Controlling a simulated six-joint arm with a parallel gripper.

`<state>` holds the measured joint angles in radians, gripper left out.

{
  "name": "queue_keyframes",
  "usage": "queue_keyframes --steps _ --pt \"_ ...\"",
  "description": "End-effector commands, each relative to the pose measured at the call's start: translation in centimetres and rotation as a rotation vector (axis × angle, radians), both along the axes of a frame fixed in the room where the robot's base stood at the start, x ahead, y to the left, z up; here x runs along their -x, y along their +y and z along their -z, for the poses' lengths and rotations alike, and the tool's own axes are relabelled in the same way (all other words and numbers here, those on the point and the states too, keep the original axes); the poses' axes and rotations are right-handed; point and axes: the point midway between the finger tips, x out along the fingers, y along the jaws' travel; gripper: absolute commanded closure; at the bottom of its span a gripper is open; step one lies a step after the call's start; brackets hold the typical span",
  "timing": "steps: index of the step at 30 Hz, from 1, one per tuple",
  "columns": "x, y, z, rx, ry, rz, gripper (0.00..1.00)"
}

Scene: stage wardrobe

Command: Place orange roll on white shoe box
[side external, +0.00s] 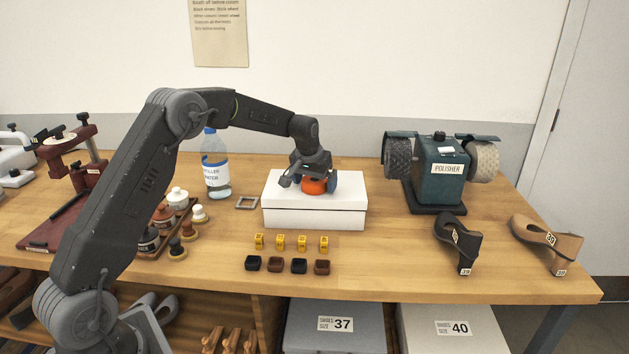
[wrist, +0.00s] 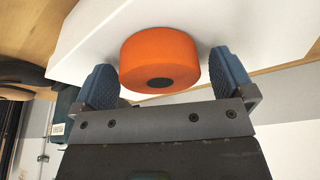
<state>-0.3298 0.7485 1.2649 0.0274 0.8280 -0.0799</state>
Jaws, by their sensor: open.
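The orange roll (side external: 313,186) sits on top of the white shoe box (side external: 315,216) near the middle of the bench. In the wrist view the orange roll (wrist: 160,63) rests on the white box top (wrist: 240,25), with its dark core facing me. My gripper (side external: 314,184) is just over the box top, around the roll. In the wrist view its two blue fingers stand on either side of the roll, and my gripper (wrist: 165,80) is open, with a gap beside each finger.
A green polisher (side external: 440,175) stands right of the box. Several yellow pieces (side external: 302,242) and dark caps (side external: 298,265) lie in front. Shoe forms (side external: 459,243) stand at the right front.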

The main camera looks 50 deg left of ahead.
Motion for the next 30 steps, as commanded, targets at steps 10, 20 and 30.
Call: queue_keyframes --steps 10,20,30 --pt "0.5 -0.2 -2.4 -0.002 -0.004 0.0 0.0" --pt "2.4 -1.0 -8.9 -0.002 -0.004 0.0 0.0" --pt "3.3 -1.4 -11.8 0.0 -0.001 0.0 0.0"
